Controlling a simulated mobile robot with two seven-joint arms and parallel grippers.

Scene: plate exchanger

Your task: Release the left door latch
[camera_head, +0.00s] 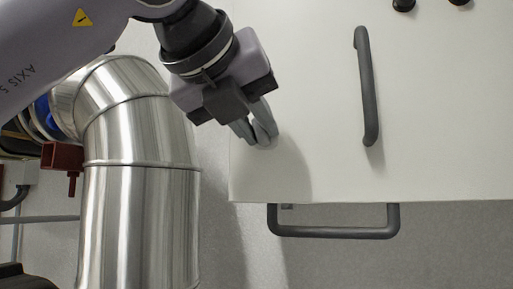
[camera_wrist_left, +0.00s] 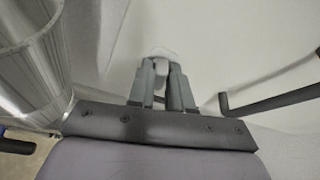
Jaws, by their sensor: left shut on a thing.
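My left gripper (camera_head: 258,131) comes in from the upper left in the head view and sits at the left edge region of the white door panel (camera_head: 310,120). In the left wrist view its two grey fingers (camera_wrist_left: 161,82) are shut on a small pale latch (camera_wrist_left: 161,66) on the panel. In the head view the fingers and wrist hide the latch. My right gripper is not in view.
A dark vertical handle (camera_head: 367,90) stands out from the panel to the right of my gripper. A second dark handle (camera_head: 335,235) lies below the panel's lower edge. A large shiny metal pipe (camera_head: 140,190) runs close on the left. Dark round parts (camera_head: 403,5) show at the top right.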

